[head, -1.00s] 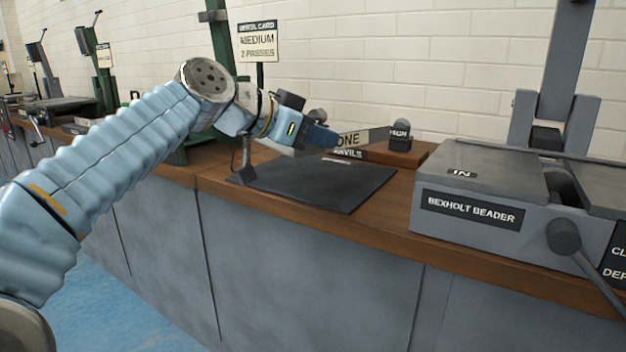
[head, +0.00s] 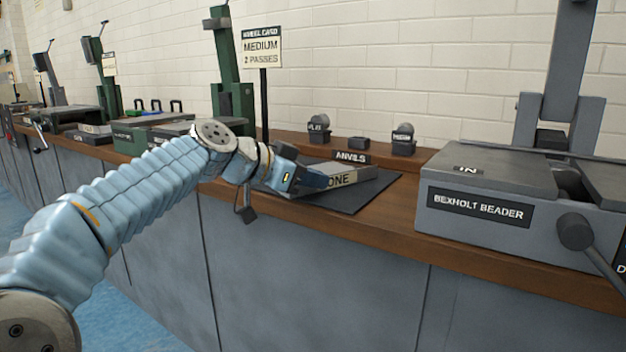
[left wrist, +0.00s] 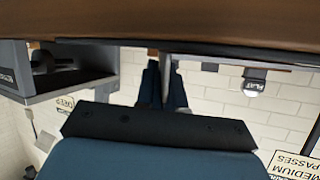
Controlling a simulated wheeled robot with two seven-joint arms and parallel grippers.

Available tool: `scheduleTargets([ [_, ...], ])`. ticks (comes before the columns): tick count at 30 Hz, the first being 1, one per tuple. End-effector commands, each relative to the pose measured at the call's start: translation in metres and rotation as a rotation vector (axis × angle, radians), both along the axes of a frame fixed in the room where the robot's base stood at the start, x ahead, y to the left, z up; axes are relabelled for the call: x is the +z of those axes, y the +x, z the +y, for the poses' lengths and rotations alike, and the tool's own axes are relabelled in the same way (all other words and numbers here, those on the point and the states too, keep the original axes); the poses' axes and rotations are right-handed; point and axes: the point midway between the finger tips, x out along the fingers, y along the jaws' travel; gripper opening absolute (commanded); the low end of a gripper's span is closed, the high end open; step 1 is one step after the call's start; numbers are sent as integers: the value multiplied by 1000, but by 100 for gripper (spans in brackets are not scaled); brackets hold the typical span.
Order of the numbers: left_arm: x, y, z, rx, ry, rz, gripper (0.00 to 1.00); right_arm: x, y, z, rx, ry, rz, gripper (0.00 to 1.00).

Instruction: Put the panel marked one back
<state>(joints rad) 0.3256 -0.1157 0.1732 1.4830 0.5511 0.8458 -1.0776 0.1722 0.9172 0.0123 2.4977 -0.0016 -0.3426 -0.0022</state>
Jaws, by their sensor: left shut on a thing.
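My left gripper (head: 318,180) is shut on the panel's near left edge. The panel looks roughly level and low; I cannot tell whether it touches the mat. In the left wrist view, which is upside down, the gripper's blue fingers (left wrist: 163,90) hold the panel (left wrist: 167,62), seen edge-on as a thin grey strip. My right gripper is not in view.
Behind the mat stand an ANVILS label (head: 351,157) and several small anvils, one at the right (head: 403,140). The Bexholt beader (head: 480,205) stands to the right. A wheel card sign (head: 262,48) on a post and a green machine (head: 236,105) are behind my gripper.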

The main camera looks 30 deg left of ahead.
Motion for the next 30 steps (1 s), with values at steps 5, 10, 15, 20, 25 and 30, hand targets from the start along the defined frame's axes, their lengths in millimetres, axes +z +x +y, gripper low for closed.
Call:
scheduleTargets([
  [5, -1, 0, 0, 0, 0, 0, 26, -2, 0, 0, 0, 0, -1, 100],
  [10, -1, 0, 0, 0, 0, 1, 33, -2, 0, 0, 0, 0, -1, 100],
  [15, 0, 0, 0, 0, 0, 1, 33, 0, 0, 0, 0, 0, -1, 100],
  [20, 7, -13, 6, 1, 1, -2, 33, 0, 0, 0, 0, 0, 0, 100],
  [25, 23, -45, 22, 2, 1, -2, 33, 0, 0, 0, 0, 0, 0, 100],
  [30, 37, -76, 38, 0, 0, -2, 33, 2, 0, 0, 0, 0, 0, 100],
])
